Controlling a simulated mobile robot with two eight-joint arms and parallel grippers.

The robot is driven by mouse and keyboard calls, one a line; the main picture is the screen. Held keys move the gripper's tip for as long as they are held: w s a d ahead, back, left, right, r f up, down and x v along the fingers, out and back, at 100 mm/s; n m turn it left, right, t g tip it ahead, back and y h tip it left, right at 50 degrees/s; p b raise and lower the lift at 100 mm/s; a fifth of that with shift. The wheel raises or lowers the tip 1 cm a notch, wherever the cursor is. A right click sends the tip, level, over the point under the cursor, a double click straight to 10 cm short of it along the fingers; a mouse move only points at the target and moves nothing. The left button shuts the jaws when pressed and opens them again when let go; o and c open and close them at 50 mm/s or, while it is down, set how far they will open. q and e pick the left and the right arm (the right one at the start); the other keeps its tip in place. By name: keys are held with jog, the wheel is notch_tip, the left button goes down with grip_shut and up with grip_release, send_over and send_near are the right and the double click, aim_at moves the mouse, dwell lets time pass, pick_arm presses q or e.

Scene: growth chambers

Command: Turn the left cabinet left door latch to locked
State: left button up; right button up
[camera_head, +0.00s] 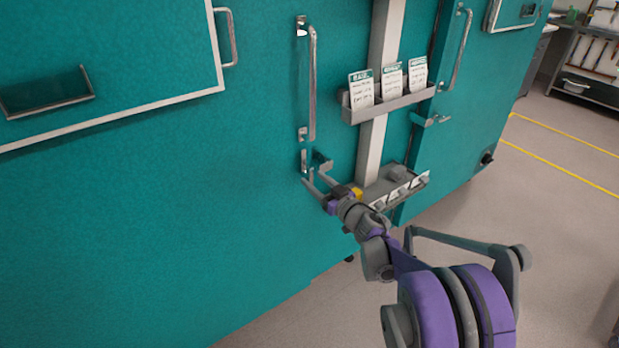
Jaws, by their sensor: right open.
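The left cabinet's left door (190,190) is a large teal panel, shut, with a vertical metal bar handle (312,85) near its right edge. Below the handle is a small metal latch plate (303,158). My right gripper (312,169) is open at the latch, its two fingers pointing at the door around the lower part of the latch. The fingers partly hide the latch, so I cannot tell how its lever is turned or whether they touch it. My left gripper is not in view.
A grey post (376,90) right of the door carries a rack (385,107) with several cards. A lower tray (400,190) sits close to my right wrist. Another teal door with a handle (461,48) and latch (430,119) stands beyond. Open floor (560,220) lies right.

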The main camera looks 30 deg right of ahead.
aim_at(312, 178)
jog(key=shift+w+a, duration=0.15)
jog(key=shift+w, duration=1.4)
jog(key=shift+c, duration=0.4)
grip_shut()
